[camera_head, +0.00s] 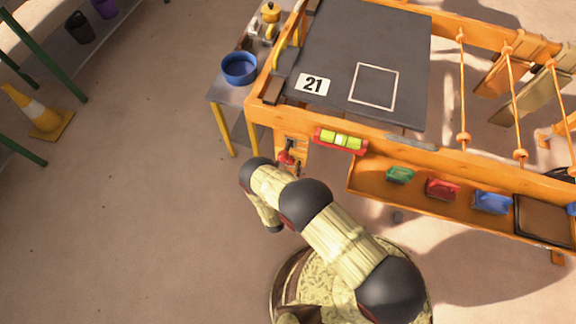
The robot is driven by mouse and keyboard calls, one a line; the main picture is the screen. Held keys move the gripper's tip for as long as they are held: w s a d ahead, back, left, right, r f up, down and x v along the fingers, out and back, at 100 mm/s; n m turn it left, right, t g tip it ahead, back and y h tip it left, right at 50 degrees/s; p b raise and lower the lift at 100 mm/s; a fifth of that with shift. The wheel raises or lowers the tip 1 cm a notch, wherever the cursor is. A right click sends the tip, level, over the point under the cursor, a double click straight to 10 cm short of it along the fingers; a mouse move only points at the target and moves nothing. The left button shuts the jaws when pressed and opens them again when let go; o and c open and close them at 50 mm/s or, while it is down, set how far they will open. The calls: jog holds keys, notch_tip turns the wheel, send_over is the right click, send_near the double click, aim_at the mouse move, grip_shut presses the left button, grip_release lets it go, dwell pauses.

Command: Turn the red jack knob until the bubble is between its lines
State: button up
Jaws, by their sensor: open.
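The red jack knob (285,158) is small in the head view, at the front left corner leg of the orange press frame, just below the machine's edge. A level with a yellow-green vial (341,140) in a red holder sits on the frame's front edge, right of the knob. The vial shows dark lines, but the bubble's exact place against them is too small to tell. My arm reaches up from the bottom right toward the knob. My gripper is hidden behind my arm's end links, so its fingers and any contact with the knob cannot be seen.
A dark plate (415,60) marked 21 lies on the orange frame. A front tray (365,185) holds green, red and blue blocks. A side table (229,93) with a blue bowl (239,68) stands left. A traffic cone (38,112) is at far left. Floor between is clear.

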jog(key=shift+c, duration=0.3)
jog(key=c, duration=1.1)
jog(key=shift+n, duration=1)
jog(key=o, duration=1.2)
jog(key=shift+c, duration=0.2)
